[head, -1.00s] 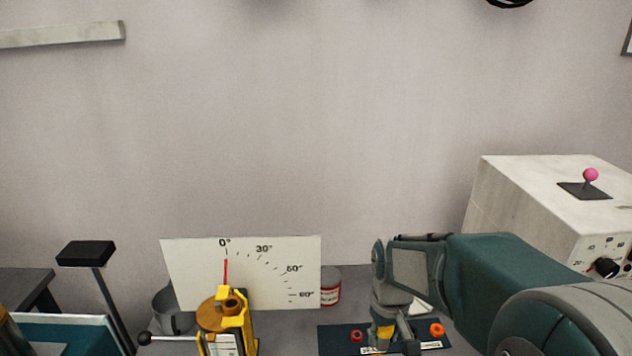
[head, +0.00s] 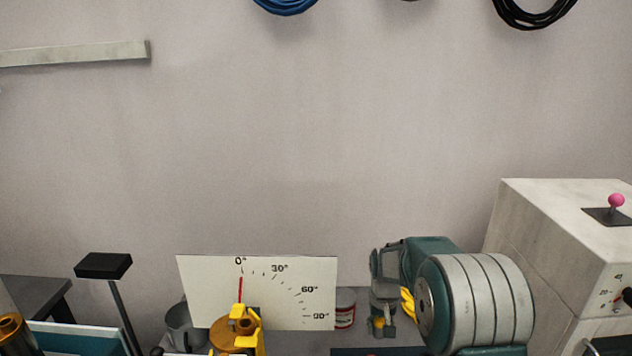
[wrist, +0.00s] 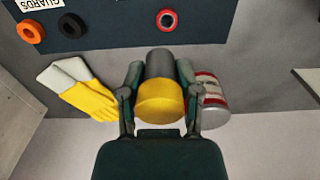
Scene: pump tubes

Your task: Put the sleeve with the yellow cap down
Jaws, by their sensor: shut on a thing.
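My gripper (wrist: 158,97) is shut on the grey sleeve (wrist: 159,65) with the yellow cap (wrist: 160,103), its fingers on both sides. In the wrist view the yellow cap is on the side nearer my palm. The sleeve is beyond the dark mat's edge, between the can and the gloves. I cannot tell whether it touches the bench.
The dark mat (wrist: 110,30) carries an orange ring (wrist: 31,31), a black ring (wrist: 72,25) and a red ring (wrist: 167,20). Yellow-white gloves (wrist: 82,90) and a red-white can (wrist: 211,98) flank the sleeve closely. An angle board (head: 257,292) and pale box (head: 550,250) stand nearby.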

